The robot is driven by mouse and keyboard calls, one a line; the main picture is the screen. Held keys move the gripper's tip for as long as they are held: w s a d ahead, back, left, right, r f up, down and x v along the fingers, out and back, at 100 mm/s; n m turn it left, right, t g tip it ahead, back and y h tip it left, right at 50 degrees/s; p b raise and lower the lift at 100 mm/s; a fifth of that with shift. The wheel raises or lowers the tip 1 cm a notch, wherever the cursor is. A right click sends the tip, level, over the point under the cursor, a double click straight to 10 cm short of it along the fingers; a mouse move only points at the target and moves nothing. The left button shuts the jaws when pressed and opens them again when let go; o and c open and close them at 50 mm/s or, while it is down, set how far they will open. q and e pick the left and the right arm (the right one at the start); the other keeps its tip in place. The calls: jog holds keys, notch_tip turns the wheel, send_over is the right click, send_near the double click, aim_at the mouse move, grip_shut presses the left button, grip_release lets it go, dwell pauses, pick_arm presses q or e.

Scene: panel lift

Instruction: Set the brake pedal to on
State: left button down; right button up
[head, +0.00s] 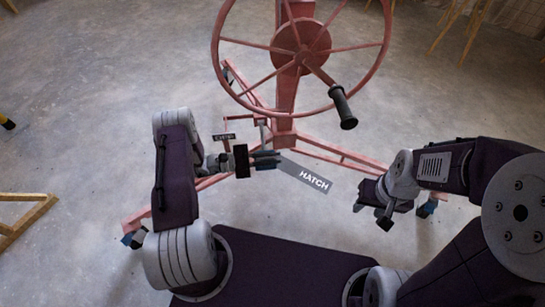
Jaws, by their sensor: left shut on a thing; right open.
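The red panel lift's mast (286,95) rises from a low red frame. A thin grey lever (263,132), which appears to be the brake pedal, hangs down at the foot of the mast. My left gripper (272,159) is shut at its lower end, and its fingers hide the part they hold. My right gripper (373,207) is open and empty, to the right of the plate.
A red handwheel (247,92) with a black crank grip (343,107) stands above the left gripper. Frame legs with casters (134,237) spread to both sides. A wooden frame (22,217) lies at far left.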

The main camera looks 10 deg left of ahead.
pick_arm(q)
jog(key=shift+w+a, duration=0.15)
jog(key=c, duration=1.5)
grip_release()
jog(key=shift+f, duration=0.1)
jog(key=p+v, duration=0.2)
jog(key=v, duration=0.7)
jog(key=shift+p, duration=0.4)
jog(key=shift+a, duration=0.1)
